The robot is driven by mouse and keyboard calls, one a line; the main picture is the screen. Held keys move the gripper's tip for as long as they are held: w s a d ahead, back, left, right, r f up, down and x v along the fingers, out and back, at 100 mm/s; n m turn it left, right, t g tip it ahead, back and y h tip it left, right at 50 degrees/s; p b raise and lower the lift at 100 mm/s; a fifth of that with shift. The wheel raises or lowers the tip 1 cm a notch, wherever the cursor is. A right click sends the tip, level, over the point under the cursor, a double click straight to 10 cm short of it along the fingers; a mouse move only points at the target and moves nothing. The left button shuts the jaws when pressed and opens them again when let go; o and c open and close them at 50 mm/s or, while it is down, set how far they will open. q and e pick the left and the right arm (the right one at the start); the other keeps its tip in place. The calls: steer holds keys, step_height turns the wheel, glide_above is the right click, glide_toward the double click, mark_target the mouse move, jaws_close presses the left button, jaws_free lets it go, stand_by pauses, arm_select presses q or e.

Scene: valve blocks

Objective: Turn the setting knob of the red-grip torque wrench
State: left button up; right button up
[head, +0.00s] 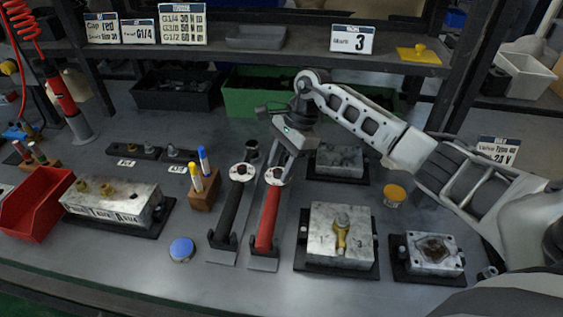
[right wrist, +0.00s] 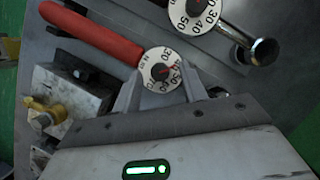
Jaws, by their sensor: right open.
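The red-grip torque wrench (head: 268,219) lies in a stand on the bench, its white numbered dial at the far end. In the right wrist view the red grip (right wrist: 92,32) runs to the upper left, and the dial, the setting knob (right wrist: 160,70), shows numbers and a dark centre. My right gripper (head: 284,167) comes down over this dial from behind. In the right wrist view its open fingers (right wrist: 160,88) stand on either side of the dial's near edge; I cannot tell whether they touch it. My left gripper is not in view.
A black-grip torque wrench (head: 231,213) lies close on the left; its dial (right wrist: 194,14) is near my fingers. A valve block with a brass fitting (head: 340,236) stands to the right. A pen holder (head: 204,190) and blue cap (head: 182,249) are left.

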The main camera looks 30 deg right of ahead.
steer(key=c, duration=0.8)
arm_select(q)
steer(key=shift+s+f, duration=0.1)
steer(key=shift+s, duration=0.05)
arm_select(e)
jaws_close()
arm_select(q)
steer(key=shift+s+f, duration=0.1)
arm_select(e)
steer(key=shift+m, duration=0.3)
steer(key=m+t, duration=0.1)
steer(key=m, duration=0.1)
steer(key=shift+s+m+b, duration=0.15)
steer(key=shift+m+b, duration=0.15)
steer(key=shift+b, duration=0.1)
steer(key=shift+s+m+t, duration=0.1)
steer(key=shift+m+t, duration=0.5)
steer(key=shift+m, duration=0.6)
arm_select(q)
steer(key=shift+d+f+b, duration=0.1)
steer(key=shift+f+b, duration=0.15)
steer(key=shift+b, duration=0.2)
arm_select(e)
steer(key=shift+s+a+r+m+t+h, duration=0.1)
steer(key=shift+m+t+h, duration=0.25)
steer(key=shift+m, duration=0.65)
steer(key=shift+a+m+t+h, duration=0.1)
steer(key=shift+m+t+h, duration=0.2)
steer(key=shift+m, duration=0.7)
